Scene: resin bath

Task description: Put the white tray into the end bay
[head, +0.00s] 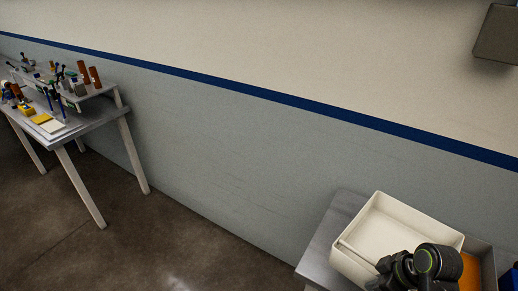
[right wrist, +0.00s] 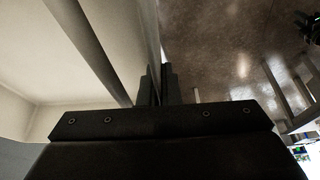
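The white tray (head: 397,216) is an open, empty-looking box at the lower right of the head view, over a grey bench (head: 322,240). In the right wrist view, its pale wall (right wrist: 122,35) runs up from my right gripper (right wrist: 157,78). The fingers are close together on the tray's edge, and the gripper looks shut on it. In the head view my right wrist covers the tray's near right corner. I cannot tell whether the tray rests on something or hangs just above it. My left gripper is out of view. I cannot make out which part is the end bay.
A grey-walled section (head: 488,262) with an orange surface (head: 470,273) lies right of the tray. A dark blue thing (head: 510,279) is at the right edge. Another table (head: 95,113) with tools stands far left. Open floor (head: 170,235) lies between; a wall runs behind.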

